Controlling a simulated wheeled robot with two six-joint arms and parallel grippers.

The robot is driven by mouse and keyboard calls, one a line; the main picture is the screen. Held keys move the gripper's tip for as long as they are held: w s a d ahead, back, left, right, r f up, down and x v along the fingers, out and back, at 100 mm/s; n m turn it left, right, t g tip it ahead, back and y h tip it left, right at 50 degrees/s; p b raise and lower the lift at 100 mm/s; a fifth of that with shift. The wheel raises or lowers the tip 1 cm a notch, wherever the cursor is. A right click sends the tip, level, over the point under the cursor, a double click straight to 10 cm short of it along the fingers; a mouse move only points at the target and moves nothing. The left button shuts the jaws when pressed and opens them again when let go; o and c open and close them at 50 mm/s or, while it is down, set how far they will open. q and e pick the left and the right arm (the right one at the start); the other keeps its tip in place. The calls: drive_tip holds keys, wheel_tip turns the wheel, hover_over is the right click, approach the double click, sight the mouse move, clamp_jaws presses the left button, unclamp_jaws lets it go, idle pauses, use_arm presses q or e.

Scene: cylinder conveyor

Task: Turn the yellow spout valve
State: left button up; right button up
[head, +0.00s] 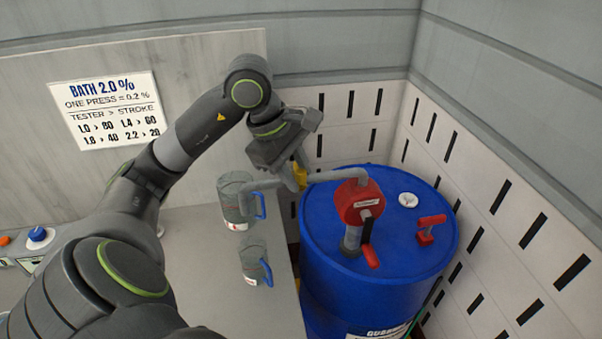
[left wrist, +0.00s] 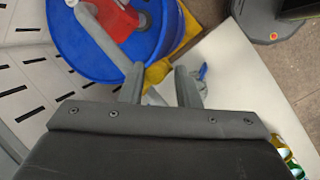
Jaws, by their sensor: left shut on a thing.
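How far the valve is turned cannot be told. My right gripper is not in view.
Two grey jugs with blue handles, one (head: 235,200) near the spout and one (head: 254,262) nearer me, stand on the pale bench (head: 215,290). A red tap-like fitting (head: 430,229) and a white cap (head: 408,200) are on the drum top. Slotted white walls close in behind.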

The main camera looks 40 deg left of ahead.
use_arm(q)
drive_tip(key=shift+s+a, duration=0.15)
drive_tip(key=shift+a, duration=0.05)
drive_tip(key=shift+a+f, duration=0.1)
drive_tip(key=shift+f, duration=0.05)
drive_tip(key=shift+s+a+b, duration=0.45)
drive_tip(key=shift+b, duration=0.05)
